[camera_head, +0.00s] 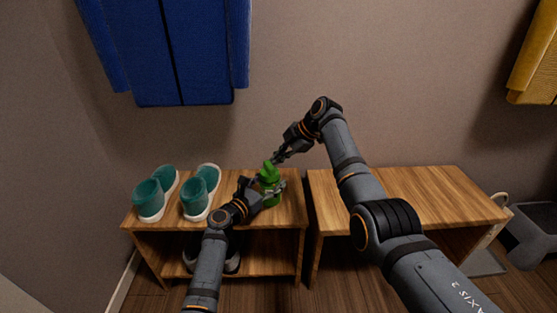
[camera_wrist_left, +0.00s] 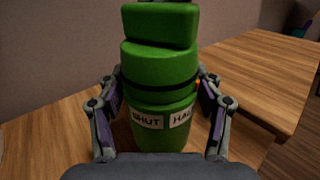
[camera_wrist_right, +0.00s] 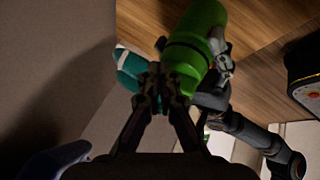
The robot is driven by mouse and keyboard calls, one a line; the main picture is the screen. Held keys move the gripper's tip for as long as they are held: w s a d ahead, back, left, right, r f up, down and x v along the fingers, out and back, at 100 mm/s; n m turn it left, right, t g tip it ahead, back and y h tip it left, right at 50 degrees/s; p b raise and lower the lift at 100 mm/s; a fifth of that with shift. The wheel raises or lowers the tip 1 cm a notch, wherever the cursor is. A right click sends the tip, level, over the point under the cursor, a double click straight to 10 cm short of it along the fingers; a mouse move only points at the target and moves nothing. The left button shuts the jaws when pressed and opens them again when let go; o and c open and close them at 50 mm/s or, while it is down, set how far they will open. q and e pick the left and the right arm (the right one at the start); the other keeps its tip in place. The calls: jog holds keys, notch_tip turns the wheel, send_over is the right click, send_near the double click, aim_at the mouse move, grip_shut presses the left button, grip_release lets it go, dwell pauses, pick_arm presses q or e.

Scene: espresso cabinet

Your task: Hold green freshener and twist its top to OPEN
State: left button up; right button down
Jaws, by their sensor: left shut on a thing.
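The green freshener (camera_wrist_left: 165,75) stands upright on the left wooden bench in the head view (camera_head: 270,186). It has a block-shaped top (camera_wrist_left: 160,25) above a dark band. Its lower body bears labels reading "SHUT" and, partly cut off, what looks like "HALF". A small orange mark shows at its right edge. My left gripper (camera_wrist_left: 160,115) is shut on the freshener's body, one finger on each side. My right gripper (camera_wrist_right: 163,88) has its fingers close together beside the freshener's upper part. I cannot tell whether they touch it.
Teal and white shoes (camera_head: 150,198) stand left on the left bench (camera_head: 285,212), with dark shoes on its lower shelf. The right bench (camera_head: 430,190) is bare on top. A blue garment (camera_head: 170,50) hangs above; a yellow one (camera_head: 537,55) hangs at far right.

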jog(key=v, duration=1.2)
notch_tip(320, 180, down, 8)
jog(key=w+m+t+y, duration=0.2)
jog(key=m+t+y, duration=0.15)
jog(key=m, duration=0.95)
jog(key=s+d+f+m+t, duration=0.2)
jog(key=s+m+t, duration=0.2)
jog(key=m, duration=0.6)
jog(key=s+d+f+m+t, duration=0.1)
jog(key=s+d+m+t, duration=0.2)
jog(key=m, duration=0.7)
jog(key=shift+t+y, duration=0.25)
jog(key=shift+t, duration=0.3)
jog(key=shift+w+a, duration=1)
jog(key=shift+a, duration=0.85)
jog(key=shift+w+a, duration=1.05)
jog(key=shift+a, duration=0.8)
jog(key=shift+w+a, duration=1)
jog(key=shift+a, duration=0.8)
